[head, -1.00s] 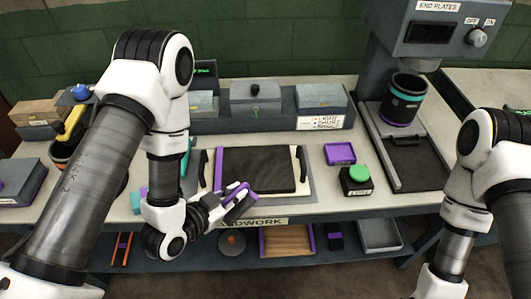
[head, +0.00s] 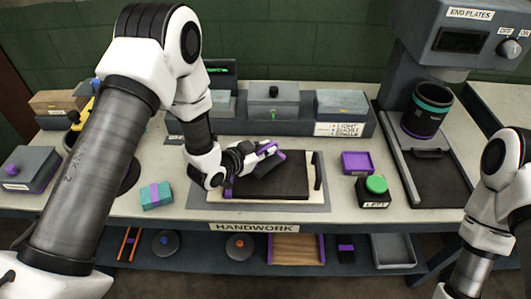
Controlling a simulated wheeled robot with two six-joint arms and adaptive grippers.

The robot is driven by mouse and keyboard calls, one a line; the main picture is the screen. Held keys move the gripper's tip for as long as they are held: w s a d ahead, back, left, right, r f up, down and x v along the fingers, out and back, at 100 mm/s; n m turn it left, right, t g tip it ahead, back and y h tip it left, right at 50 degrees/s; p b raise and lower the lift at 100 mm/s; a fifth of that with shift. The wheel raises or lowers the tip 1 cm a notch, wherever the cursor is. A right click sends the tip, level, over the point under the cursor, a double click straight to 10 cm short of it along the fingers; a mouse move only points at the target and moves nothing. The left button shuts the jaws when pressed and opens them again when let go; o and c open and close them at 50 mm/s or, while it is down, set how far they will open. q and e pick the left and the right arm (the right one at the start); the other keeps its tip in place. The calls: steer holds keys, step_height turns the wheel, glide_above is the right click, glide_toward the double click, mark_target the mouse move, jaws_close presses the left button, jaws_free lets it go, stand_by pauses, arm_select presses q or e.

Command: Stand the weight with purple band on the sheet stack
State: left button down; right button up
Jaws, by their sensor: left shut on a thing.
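My left gripper (head: 268,156) is shut on the weight with purple band (head: 272,160), a dark piece with purple on it, partly hidden by the fingers. It is tilted over the sheet stack (head: 285,183), a flat pile of black sheets on the bench. I cannot tell whether the weight touches the stack. A purple strip shows at the stack's left edge and light strips with black handles at its sides. My right arm is at the right edge; its gripper is out of view.
A teal block with a purple band (head: 156,195) lies left of the stack. Grey boxes (head: 270,103) line the back. A press (head: 450,60) stands at the right.

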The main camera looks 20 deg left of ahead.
arm_select(q)
steer(key=f, duration=0.1)
steer(key=f+p, duration=0.1)
steer(key=f, duration=0.1)
steer(key=shift+w+f, duration=0.2)
steer(key=shift+w, duration=0.15)
steer(key=shift+f, duration=0.1)
steer(key=shift+s+f, duration=0.1)
steer(key=c, duration=1.2)
jaws_free()
